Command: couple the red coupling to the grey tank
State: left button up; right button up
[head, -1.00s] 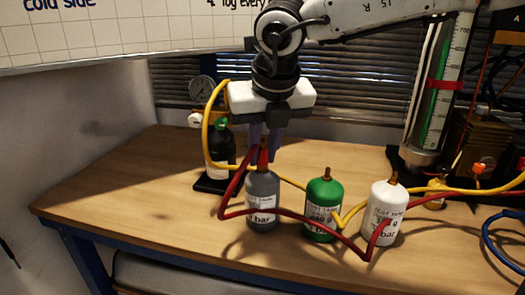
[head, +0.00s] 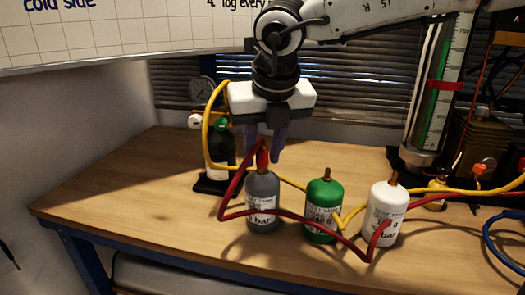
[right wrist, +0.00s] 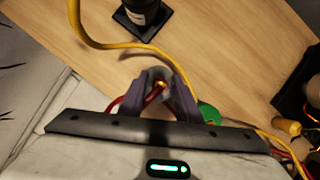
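The grey tank (head: 262,212) stands upright on the bench, left of the other two tanks. My right gripper (head: 266,155) is above the tank, pointing down. Its purple fingers are apart, around or just behind the coupling's upper end. In the right wrist view the fingers (right wrist: 159,84) are spread, with red and a brass glint (right wrist: 160,85) between them. The exact seating of the coupling on the tank is hard to see. My left gripper is not in view.
A green tank (head: 324,212) and a white tank (head: 385,216) stand to the right; the red hose loops in front of them. A yellow hose (head: 208,125) passes behind, near a dark bottle (head: 220,148) with a gauge (head: 202,90). The left bench top is clear.

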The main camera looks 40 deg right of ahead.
jog(key=o, duration=0.6)
jog(key=shift+p+v, duration=0.7)
jog(key=shift+v, duration=4.5)
